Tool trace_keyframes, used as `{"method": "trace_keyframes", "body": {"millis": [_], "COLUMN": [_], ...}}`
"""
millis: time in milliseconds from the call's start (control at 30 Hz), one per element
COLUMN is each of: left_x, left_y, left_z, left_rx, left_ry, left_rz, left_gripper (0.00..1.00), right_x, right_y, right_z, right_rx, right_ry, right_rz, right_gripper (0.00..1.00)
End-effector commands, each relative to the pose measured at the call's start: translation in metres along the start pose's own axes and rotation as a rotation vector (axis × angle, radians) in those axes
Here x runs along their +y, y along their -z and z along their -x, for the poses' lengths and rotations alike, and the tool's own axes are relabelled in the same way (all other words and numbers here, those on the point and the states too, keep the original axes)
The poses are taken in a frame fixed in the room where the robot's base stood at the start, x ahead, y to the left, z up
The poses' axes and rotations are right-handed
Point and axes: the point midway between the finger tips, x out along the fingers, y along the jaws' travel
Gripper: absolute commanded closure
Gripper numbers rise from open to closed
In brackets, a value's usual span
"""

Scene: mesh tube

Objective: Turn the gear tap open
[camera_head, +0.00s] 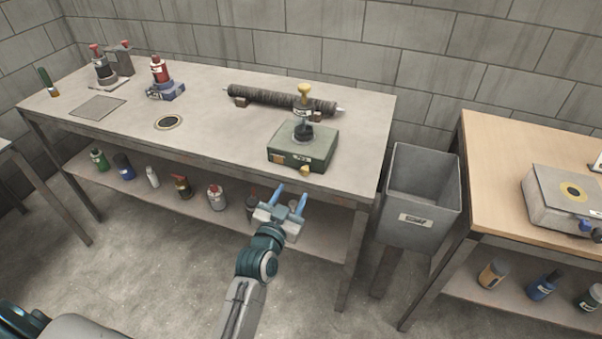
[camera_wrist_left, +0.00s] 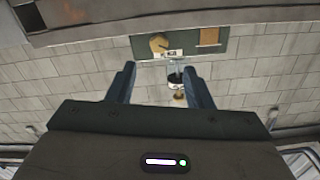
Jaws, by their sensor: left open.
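A green box (camera_head: 302,150) sits near the front right edge of the long grey table, with a dark fitting and a yellow-topped piece (camera_head: 304,90) standing above it. A yellow knob (camera_head: 305,171) is on its front face; I cannot tell which part is the gear tap. My right gripper is not in view.
A dark ribbed roller (camera_head: 270,98) lies behind the box. A red bottle on a blue base (camera_head: 162,80) stands further left. The lower shelf holds several bottles. A grey bin (camera_head: 423,190) stands right of the grey table, before a wooden table (camera_head: 500,170).

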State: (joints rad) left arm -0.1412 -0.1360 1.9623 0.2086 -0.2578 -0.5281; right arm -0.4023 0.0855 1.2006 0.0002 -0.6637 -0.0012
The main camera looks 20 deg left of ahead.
Motion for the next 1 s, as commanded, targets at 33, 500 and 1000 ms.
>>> {"method": "trace_keyframes", "body": {"millis": [33,500,1000], "left_x": [-0.001,0.0,0.0], "left_y": [0.003,-0.001,-0.002], "left_z": [-0.01,-0.082,-0.087], "left_rx": [0.001,-0.003,-0.003], "left_ry": [0.0,-0.001,-0.001], "left_rz": [-0.001,-0.001,0.0], "left_gripper": [0.54,0.54,0.81], "right_x": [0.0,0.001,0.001], "right_y": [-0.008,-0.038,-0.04], "right_z": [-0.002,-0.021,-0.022], "right_rx": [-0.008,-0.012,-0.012], "right_ry": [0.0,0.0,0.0], "right_rz": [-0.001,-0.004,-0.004], "right_gripper": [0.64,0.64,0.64]}}
